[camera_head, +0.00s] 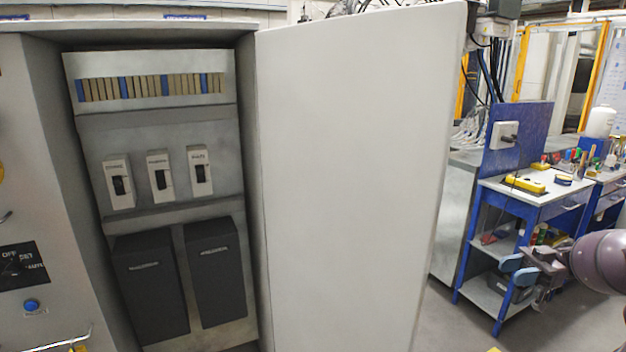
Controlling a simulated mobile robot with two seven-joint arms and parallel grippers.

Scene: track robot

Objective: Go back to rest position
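My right gripper (517,270) is at the right edge of the head view, its dark arm coming in from the right. Its two blue finger pads show apart from each other, with nothing seen between them. It is in front of the lower shelves of a blue workbench in the picture. My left gripper is not in view. The grey electrical cabinet (50,130) stands on the left with its light grey door (355,180) swung open.
Inside the cabinet are three switches (160,177), a terminal strip (150,87) and two dark boxes (150,285). The blue workbench (473,245) on the right carries a yellow device (525,184) and tools. Grey floor (580,325) shows at the lower right.

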